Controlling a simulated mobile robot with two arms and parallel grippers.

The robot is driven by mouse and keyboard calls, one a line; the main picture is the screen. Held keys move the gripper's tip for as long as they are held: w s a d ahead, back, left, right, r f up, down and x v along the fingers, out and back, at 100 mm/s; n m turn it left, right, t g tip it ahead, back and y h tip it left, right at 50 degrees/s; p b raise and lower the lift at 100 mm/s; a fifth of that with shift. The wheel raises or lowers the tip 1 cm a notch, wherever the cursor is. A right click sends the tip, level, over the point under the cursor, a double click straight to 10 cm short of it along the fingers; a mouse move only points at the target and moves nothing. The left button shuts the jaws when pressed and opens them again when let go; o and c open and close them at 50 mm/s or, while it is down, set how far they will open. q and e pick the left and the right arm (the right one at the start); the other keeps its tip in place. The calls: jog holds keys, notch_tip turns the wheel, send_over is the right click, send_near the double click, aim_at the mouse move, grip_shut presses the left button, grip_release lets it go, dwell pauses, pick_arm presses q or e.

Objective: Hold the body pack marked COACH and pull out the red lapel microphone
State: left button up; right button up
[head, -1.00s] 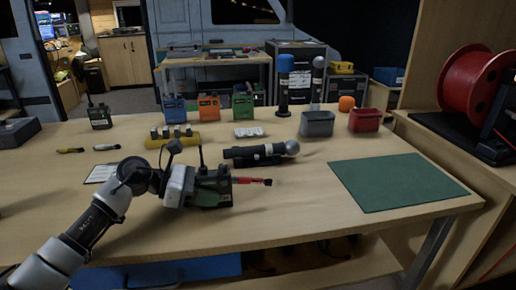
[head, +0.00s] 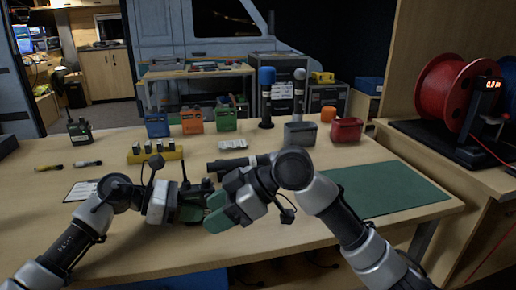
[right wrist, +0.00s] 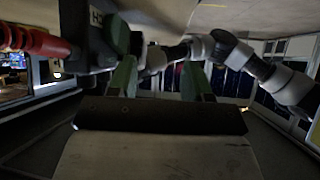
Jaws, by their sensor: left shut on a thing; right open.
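The dark body pack (head: 196,190) is in my left gripper (head: 186,208), which is shut on it just above the table; its antenna points up.
A dark handheld microphone (head: 235,163) lies just behind the grippers. A yellow rack (head: 155,155), a grey bin (head: 300,134) and a red bin (head: 346,130) stand farther back. A green mat (head: 390,188) lies clear at the right. Another pack (head: 79,131) stands at the left.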

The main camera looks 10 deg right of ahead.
jog(key=w+d+r+n+h, duration=0.2)
jog(key=w+d+r+h, duration=0.45)
jog(key=d+r, duration=0.25)
jog(key=x, duration=1.2)
jog(key=shift+w+d, duration=0.1)
grip_shut()
